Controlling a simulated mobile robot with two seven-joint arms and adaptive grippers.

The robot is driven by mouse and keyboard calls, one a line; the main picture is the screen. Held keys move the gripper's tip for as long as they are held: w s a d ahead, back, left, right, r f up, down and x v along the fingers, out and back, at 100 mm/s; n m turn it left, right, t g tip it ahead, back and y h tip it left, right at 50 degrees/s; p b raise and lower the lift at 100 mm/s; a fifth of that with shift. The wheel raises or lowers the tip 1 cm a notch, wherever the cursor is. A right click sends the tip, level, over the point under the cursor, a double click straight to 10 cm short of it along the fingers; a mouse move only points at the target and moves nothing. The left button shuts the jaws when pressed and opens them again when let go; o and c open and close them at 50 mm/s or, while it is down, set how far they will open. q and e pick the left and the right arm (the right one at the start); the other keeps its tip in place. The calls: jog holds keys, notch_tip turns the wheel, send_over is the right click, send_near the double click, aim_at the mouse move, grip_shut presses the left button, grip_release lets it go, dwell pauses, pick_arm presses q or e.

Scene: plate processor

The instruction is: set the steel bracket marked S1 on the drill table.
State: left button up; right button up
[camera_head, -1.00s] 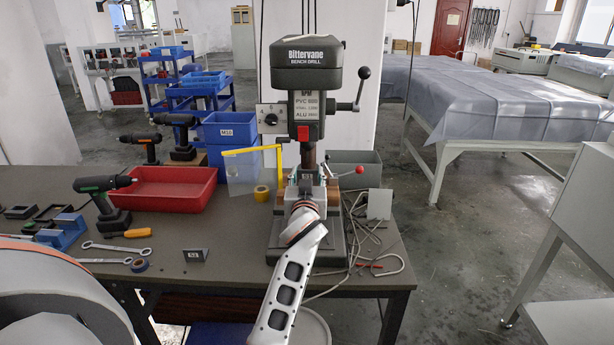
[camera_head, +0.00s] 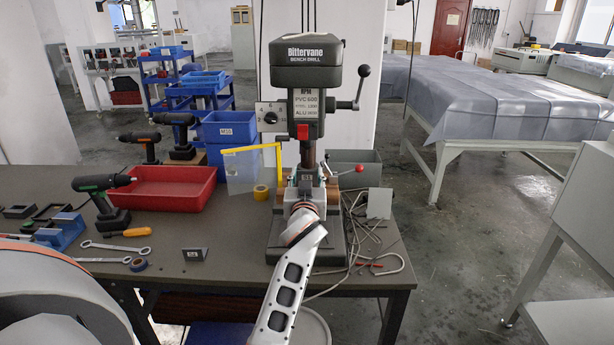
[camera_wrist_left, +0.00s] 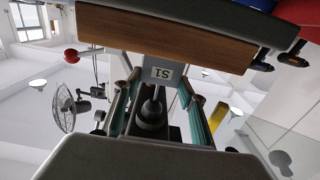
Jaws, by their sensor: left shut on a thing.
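The steel bracket marked S1 (camera_wrist_left: 163,75) shows in the left wrist view, its label upside down, in front of a wooden strip (camera_wrist_left: 165,38). My left gripper (camera_wrist_left: 158,100) is shut on it, with a teal-padded finger on each side. In the head view my left gripper (camera_head: 305,184) is at the bench drill (camera_head: 307,75), below the chuck and over the drill table (camera_head: 276,240). My wrist hides much of the table and bracket there. Whether the bracket touches the table or wood, I cannot tell. My right gripper is not in view.
A small dark labelled bracket (camera_head: 195,254) stands on the bench (camera_head: 225,276) to the left. A yellow guard arm (camera_head: 255,149) and a red-knobbed lever (camera_head: 359,169) flank the drill. Loose cables or rods (camera_head: 375,240) lie at right. A red tray (camera_head: 170,188) is at left.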

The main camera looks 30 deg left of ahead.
pick_arm(q)
jog(key=o, duration=1.5)
jog(key=shift+r, duration=0.1)
jog(key=o, duration=0.5)
jog(key=shift+w+f, duration=0.1)
jog(key=shift+f, duration=0.1)
jog(key=shift+o, duration=0.2)
jog(key=shift+a, duration=0.15)
jog(key=shift+c, duration=0.6)
jog(key=shift+s, duration=0.25)
